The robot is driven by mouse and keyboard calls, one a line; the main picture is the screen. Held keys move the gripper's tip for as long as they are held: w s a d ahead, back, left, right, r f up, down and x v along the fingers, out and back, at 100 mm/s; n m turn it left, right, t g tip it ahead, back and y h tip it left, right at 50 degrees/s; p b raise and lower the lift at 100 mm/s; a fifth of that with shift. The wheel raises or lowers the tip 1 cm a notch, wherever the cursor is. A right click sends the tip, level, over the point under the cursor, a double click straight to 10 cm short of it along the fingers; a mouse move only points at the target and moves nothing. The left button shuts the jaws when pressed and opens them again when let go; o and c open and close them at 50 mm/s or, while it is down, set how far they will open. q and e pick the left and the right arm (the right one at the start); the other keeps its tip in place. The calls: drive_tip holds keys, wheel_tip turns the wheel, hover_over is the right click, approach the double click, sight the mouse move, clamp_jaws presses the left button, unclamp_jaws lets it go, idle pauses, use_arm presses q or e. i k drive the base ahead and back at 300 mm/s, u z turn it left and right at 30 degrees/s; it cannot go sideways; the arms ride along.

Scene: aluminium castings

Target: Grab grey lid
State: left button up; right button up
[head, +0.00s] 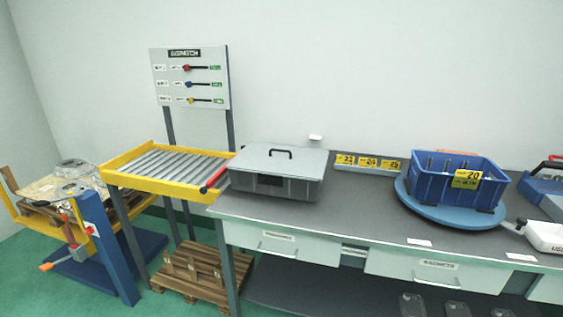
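The grey lid (258,161) lies flat on a grey box (279,187) at the left end of the workbench. A dark loop handle (281,151) stands up from the middle of the lid. The lid covers the box, so the inside is hidden. Neither of my grippers shows in the head view.
A yellow-framed roller conveyor (128,182) adjoins the bench's left end, its red bar (214,179) close to the box. A blue crate (438,184) stands on a round blue turntable (415,203) at right. The bench top (350,205) between is mostly clear.

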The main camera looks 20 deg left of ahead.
sight(307, 163)
drive_tip(key=z, duration=0.55)
drive_tip(key=i, duration=1.05)
drive_tip(key=u, duration=0.15)
